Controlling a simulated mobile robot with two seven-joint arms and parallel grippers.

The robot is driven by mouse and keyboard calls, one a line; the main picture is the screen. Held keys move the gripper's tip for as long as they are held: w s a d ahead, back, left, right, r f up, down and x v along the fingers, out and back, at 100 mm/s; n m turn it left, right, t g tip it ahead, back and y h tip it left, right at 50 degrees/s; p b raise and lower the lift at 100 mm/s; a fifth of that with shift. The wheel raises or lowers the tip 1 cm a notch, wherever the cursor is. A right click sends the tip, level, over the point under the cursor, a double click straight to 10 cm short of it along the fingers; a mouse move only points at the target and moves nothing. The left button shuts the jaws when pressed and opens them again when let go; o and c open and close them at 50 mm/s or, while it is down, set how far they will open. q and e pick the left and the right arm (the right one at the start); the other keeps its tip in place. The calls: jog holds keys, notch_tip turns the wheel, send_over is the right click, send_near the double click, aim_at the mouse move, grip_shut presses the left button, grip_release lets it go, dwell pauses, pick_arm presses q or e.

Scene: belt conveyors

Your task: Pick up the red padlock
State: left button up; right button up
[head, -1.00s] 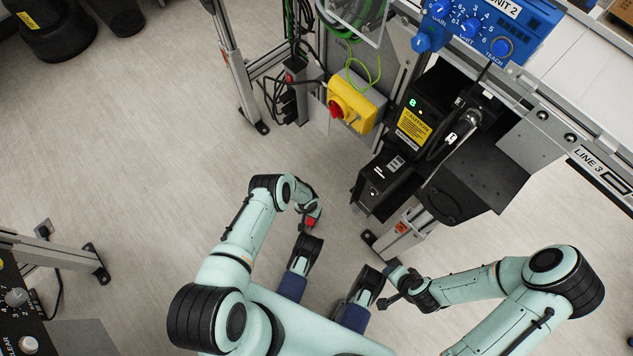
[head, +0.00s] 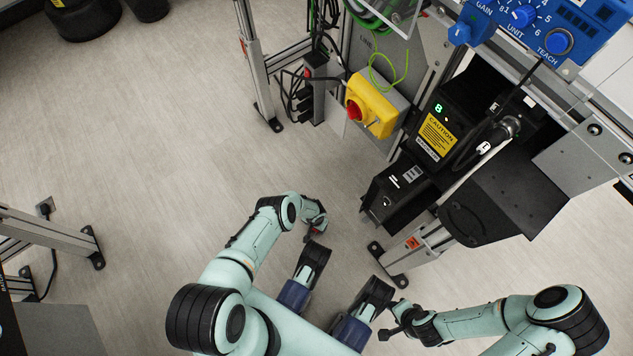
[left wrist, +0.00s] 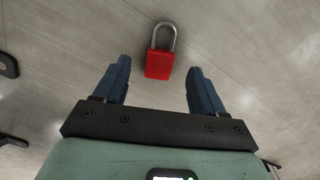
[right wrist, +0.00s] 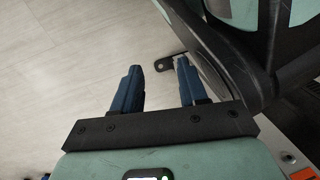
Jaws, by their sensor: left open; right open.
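The red padlock (left wrist: 159,64) with its grey shackle lies on the pale floor, seen from above in the left wrist view. My left gripper (left wrist: 158,68) is open, with one blue finger on each side of the padlock in the picture and a gap on both sides. I cannot tell how far the fingertips are above it. In the head view only a small red patch of the padlock (head: 315,231) shows beside my left gripper, which hides the rest. My right gripper (right wrist: 159,70) is open and empty over the floor.
A workstation with a yellow switch box (head: 372,104), a black unit (head: 397,193) and a metal leg (head: 400,255) stands right of my left gripper. Another metal stand (head: 50,232) is at the left. Open floor (head: 160,150) lies between them.

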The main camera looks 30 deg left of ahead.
pick_arm(q)
jog(key=f, duration=0.1)
jog(key=f+b, duration=0.2)
jog(key=f, duration=0.1)
jog(key=shift+s, duration=0.25)
jog(key=shift+b, duration=0.35)
pick_arm(e)
jog(key=s+f+g, duration=0.2)
jog(key=s+f, duration=0.1)
jog(key=s, duration=0.3)
jog(key=shift+d+f, duration=0.15)
jog(key=shift+d, duration=0.2)
